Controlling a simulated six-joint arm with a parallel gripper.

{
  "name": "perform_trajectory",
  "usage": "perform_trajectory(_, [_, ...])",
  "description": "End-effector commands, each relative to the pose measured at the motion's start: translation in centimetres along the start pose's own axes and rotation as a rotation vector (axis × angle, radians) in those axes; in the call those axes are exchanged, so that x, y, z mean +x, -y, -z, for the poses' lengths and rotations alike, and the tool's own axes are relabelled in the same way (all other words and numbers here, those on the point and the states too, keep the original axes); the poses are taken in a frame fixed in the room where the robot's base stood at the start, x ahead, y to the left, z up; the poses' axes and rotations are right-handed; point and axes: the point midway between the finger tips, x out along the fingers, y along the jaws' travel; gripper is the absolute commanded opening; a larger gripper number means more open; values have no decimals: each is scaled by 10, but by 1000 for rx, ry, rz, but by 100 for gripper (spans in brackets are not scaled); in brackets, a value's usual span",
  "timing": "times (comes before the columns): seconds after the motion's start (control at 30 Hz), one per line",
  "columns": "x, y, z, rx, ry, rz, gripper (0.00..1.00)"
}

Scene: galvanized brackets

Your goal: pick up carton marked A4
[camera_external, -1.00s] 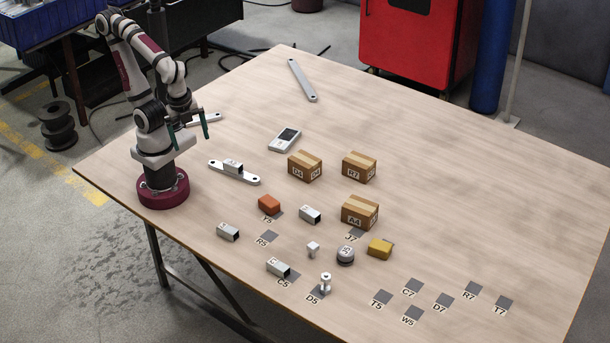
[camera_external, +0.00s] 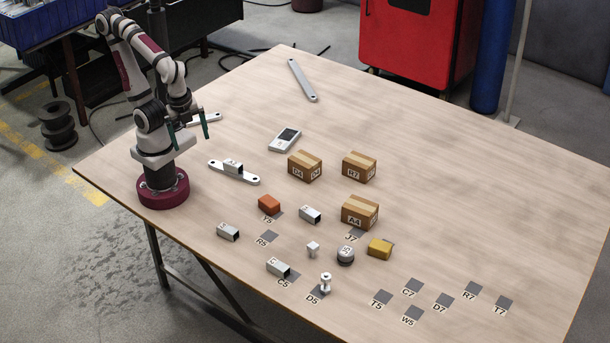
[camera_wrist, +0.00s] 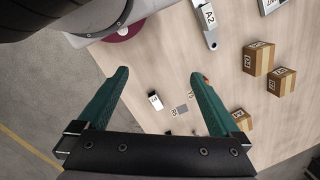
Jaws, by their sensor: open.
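The carton marked A4 (camera_external: 359,212) is a brown box with a tan tape strip, upright on the table right of centre, with the grey J7 patch at its front. In the wrist view a carton (camera_wrist: 241,119) is partly hidden behind the right finger; I cannot read its label. My gripper (camera_external: 189,132) is open and empty, raised above the table's left side near my base, well away from the carton. In the wrist view its two green fingers (camera_wrist: 158,82) are spread wide with nothing between them close by.
Two similar cartons, one (camera_external: 305,166) and one marked R7 (camera_external: 359,167), stand behind A4. The table's right side (camera_external: 480,200) is clear.

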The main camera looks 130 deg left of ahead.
Motion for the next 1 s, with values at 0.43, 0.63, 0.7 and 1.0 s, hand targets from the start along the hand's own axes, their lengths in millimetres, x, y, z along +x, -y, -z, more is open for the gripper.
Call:
perform_trajectory(0.43, [0, 0, 0, 0, 0, 0, 100])
perform_trajectory(0.63, [0, 2, 2, -5, -3, 3, 100])
perform_trajectory(0.7, [5, 16, 15, -49, -27, 23, 100])
perform_trajectory(1.0, [95, 222, 149, -338, -524, 282, 100])
